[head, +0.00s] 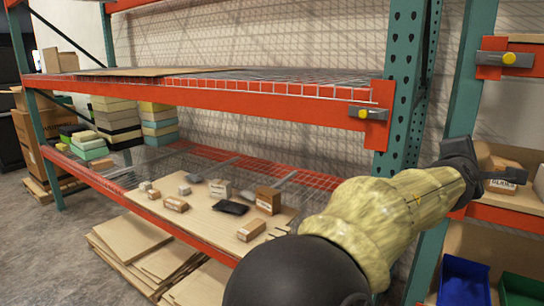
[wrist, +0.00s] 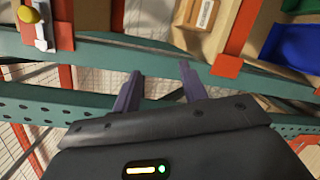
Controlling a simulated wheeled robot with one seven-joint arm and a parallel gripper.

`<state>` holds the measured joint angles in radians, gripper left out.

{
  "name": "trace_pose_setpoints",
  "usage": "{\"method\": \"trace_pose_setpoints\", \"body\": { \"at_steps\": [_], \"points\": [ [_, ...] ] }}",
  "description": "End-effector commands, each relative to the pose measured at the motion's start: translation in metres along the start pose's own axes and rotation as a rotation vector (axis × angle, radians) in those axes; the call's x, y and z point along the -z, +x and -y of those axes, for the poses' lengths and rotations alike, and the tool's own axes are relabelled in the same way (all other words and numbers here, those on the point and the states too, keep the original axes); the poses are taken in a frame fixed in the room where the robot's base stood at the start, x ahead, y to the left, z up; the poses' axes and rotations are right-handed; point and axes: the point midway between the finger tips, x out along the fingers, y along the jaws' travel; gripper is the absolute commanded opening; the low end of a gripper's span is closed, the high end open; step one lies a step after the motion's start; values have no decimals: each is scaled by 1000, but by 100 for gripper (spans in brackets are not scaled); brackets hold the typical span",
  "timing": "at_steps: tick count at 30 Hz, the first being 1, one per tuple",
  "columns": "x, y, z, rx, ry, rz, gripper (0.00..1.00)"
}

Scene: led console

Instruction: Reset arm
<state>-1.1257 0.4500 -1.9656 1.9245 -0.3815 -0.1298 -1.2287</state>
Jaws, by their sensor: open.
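My arm stretches from the bottom middle of the head view toward the right. My gripper (head: 508,177) is at its far end, in front of the right-hand rack bay. In the wrist view my gripper (wrist: 160,88) shows two dark fingers standing apart with nothing between them. A teal rack beam (wrist: 85,107) lies behind the fingers in that view. In the head view the fingertips are small and partly lost against the boxes behind.
A teal upright (head: 408,80) stands left of my gripper. A labelled box (head: 500,163) sits on the right bay's shelf. Blue (head: 464,282) and green (head: 520,290) bins are below. The left bay holds small parcels on a board (head: 185,225). Orange beams (head: 230,91) cross the rack.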

Motion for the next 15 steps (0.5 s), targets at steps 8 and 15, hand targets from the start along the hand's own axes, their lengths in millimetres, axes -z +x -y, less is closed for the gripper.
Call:
{"method": "trace_pose_setpoints", "body": {
  "at_steps": [8, 15],
  "points": [
    [72, 19, 120, 310, 298, -109, 43],
    [129, -4, 200, 570, 539, -158, 43]
  ]
}}
